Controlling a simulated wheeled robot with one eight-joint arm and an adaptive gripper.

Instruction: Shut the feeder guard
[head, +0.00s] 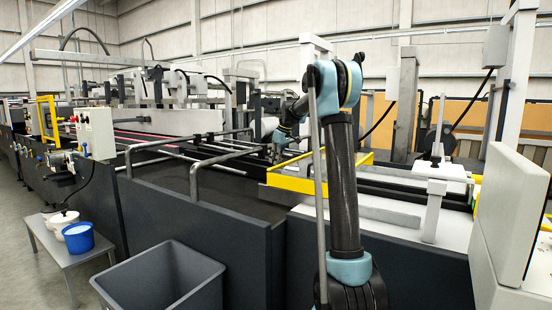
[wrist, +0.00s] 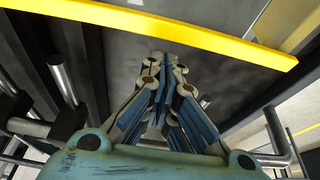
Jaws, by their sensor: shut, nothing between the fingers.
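A yellow-edged guard frame (head: 292,184) lies over the machine bed at the centre of the head view, with a pale panel inside its edges. I take it to be the feeder guard; its exact tilt is hard to tell. In the wrist view its yellow bar (wrist: 170,30) crosses the top of the picture, beyond my fingertips. My gripper (head: 277,153) is at the left end of this frame in the head view, partly hard to make out. In the wrist view my gripper (wrist: 162,62) has its fingers together and empty. I cannot tell whether it touches the bar.
Metal tube rails (head: 195,165) stand on the dark machine side left of my gripper. A grey bin (head: 165,280) stands in front. A small table (head: 45,238) holds a blue bucket (head: 78,238). A grey cabinet (head: 508,220) stands at the right. A second yellow frame (head: 41,120) stands far left.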

